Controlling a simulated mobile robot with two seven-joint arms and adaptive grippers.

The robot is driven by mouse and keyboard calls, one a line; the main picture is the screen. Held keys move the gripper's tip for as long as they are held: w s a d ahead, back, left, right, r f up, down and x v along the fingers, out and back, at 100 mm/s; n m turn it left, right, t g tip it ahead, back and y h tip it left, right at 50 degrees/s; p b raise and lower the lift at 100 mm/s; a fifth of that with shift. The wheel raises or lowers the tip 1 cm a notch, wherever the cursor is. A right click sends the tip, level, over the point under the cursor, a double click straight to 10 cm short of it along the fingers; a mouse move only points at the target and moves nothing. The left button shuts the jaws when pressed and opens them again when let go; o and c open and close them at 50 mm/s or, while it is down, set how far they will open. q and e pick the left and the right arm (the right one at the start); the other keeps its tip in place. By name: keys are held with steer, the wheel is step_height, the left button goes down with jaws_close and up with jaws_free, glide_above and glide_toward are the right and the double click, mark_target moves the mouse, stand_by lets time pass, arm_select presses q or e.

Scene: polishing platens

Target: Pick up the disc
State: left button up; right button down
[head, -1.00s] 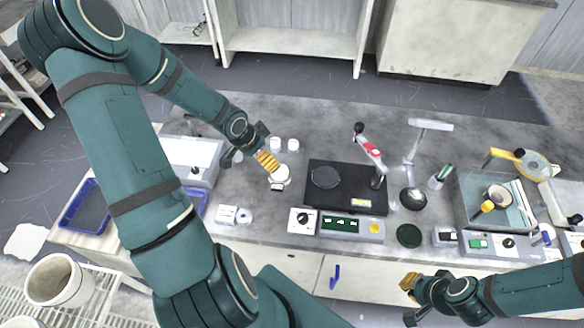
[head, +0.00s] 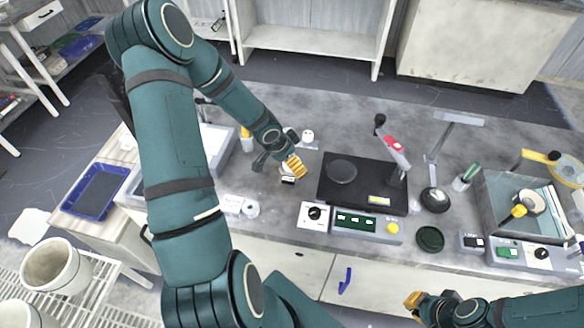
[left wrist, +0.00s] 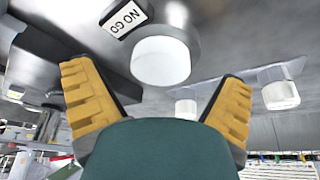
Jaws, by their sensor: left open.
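A short white cylinder (left wrist: 160,60), probably the disc, stands on a grey base with a "NO GO" label (left wrist: 122,18) in the left wrist view. My left gripper (left wrist: 155,85) is open, its yellow-padded fingers on either side of the cylinder in that view; I see no contact. In the head view the left gripper (head: 281,165) is over the label and mostly hides the cylinder. A similar white piece (head: 307,136) stands just behind. A dark round disc (head: 342,171) lies on the black platen unit. My right gripper (head: 415,301) is low at the front; its jaw gap is unclear.
The black platen unit (head: 365,204) with its lever arm (head: 396,150) stands just right of the left gripper. Two more white pieces (left wrist: 281,95) (left wrist: 186,108) show in the left wrist view.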

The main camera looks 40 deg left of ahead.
arm_select(q)
steer(key=shift+w+f, duration=0.2)
steer(key=shift+f, duration=0.4)
steer(key=c, duration=1.4)
steer(key=shift+r, duration=0.15)
